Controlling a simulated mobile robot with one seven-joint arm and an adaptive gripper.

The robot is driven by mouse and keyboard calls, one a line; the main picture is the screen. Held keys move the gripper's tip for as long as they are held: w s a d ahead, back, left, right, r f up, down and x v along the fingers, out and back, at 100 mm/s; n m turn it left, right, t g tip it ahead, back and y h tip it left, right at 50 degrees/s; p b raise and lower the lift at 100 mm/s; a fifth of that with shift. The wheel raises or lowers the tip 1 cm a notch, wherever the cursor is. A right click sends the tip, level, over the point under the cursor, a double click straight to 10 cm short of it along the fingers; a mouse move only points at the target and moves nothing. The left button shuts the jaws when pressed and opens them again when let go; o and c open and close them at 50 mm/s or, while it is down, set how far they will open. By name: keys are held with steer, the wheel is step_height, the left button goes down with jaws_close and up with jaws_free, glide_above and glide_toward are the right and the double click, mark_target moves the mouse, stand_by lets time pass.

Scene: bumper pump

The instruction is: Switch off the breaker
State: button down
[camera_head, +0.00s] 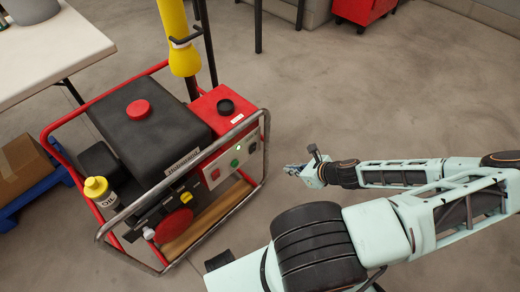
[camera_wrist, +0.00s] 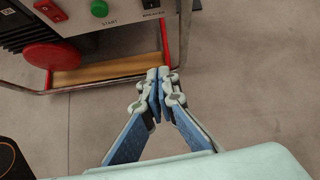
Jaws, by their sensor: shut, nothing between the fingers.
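The red generator (camera_head: 205,108) stands in a tube frame. Its grey control panel (camera_head: 224,164) faces my arm. In the wrist view the closed fingertips (camera_wrist: 158,75) are below the breaker label.
The frame's metal tube (camera_head: 266,150) runs around the panel side of the generator. A white table (camera_head: 45,55) and a cardboard box (camera_head: 22,168) are at left. The floor around my gripper is clear.

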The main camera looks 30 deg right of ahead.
steer(key=shift+m+t+y, duration=0.3)
steer(key=shift+m+t, duration=0.3)
steer(key=shift+t, duration=0.2)
steer(key=w+r, duration=0.1)
steer(key=w+a+r, duration=0.1)
steer(key=w+r, duration=0.1)
steer(key=shift+w+a+r, duration=0.1)
steer(key=shift+w+a, duration=0.05)
steer(key=b, duration=0.3)
glide_toward(254, 149)
step_height(254, 149, down, 3)
steer(key=w, duration=0.1)
steer(key=w+a+b, duration=0.1)
steer(key=w, duration=0.2)
steer(key=shift+w+a, duration=0.1)
steer(key=shift+a, duration=0.2)
